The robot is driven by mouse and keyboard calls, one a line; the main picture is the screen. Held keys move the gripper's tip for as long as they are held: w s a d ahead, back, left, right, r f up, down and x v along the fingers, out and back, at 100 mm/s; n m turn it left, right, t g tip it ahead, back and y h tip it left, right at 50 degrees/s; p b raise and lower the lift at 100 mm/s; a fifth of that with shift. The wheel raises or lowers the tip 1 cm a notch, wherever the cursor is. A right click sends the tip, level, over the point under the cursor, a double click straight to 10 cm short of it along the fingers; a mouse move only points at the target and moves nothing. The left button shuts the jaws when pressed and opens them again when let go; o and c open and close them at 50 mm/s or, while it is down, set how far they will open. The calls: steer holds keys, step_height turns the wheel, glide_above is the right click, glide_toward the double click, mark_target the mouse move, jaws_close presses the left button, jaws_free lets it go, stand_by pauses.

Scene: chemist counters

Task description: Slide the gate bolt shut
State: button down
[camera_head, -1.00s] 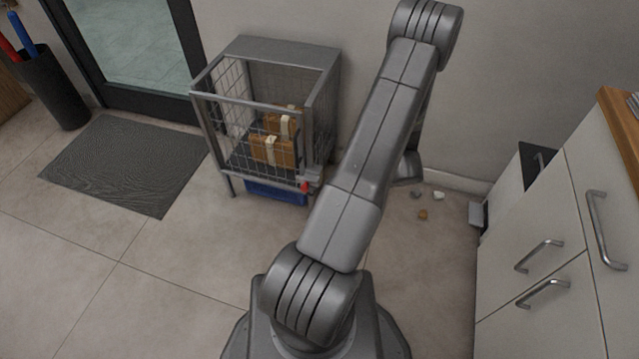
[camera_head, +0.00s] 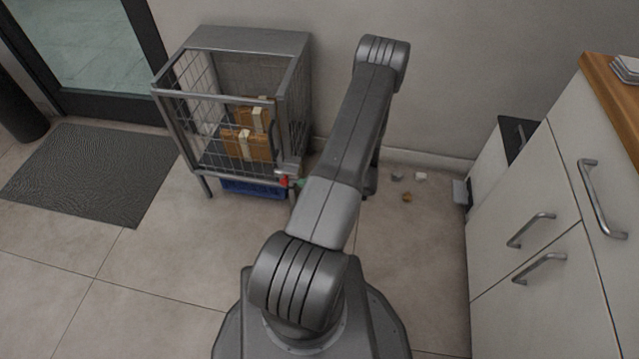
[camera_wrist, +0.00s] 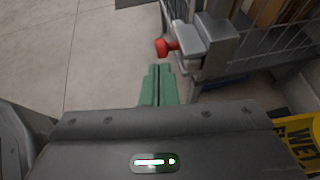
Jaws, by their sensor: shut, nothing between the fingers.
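The metal cage (camera_head: 245,40) stands against the wall, with a wire mesh gate (camera_head: 205,125) on its front. The bolt's red knob (camera_head: 284,181) is at the gate's lower right corner. In the wrist view the red knob (camera_wrist: 164,47) sticks out left of a grey bolt housing (camera_wrist: 207,42) on the cage frame. My gripper (camera_wrist: 158,70) has green fingers, shut and empty, with their tips just below the knob in that view. I cannot tell whether they touch it. In the head view my gripper (camera_head: 299,184) is mostly hidden behind my arm.
Brown parcels (camera_head: 240,145) sit inside the cage, and a blue crate (camera_head: 252,188) is under it. A yellow sign (camera_wrist: 296,135) is at the right of the wrist view. Drawers (camera_head: 535,240) stand at the right. A dark mat (camera_head: 90,170) lies left; open floor is in front.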

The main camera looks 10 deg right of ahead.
mark_target(286, 182)
steer(key=x, duration=0.4)
steer(key=shift+w+a+f+b, duration=0.15)
steer(key=shift+a+b, duration=0.1)
steer(key=shift+b, duration=0.1)
steer(key=shift+w+a+f+b, duration=0.1)
steer(key=shift+w+a+b, duration=0.05)
steer(key=shift+a+b, duration=0.25)
steer(key=shift+w+a+f+b, duration=0.1)
steer(key=shift+w+a+b, duration=0.1)
steer(key=shift+a+b, duration=0.2)
steer(key=shift+r, duration=0.1)
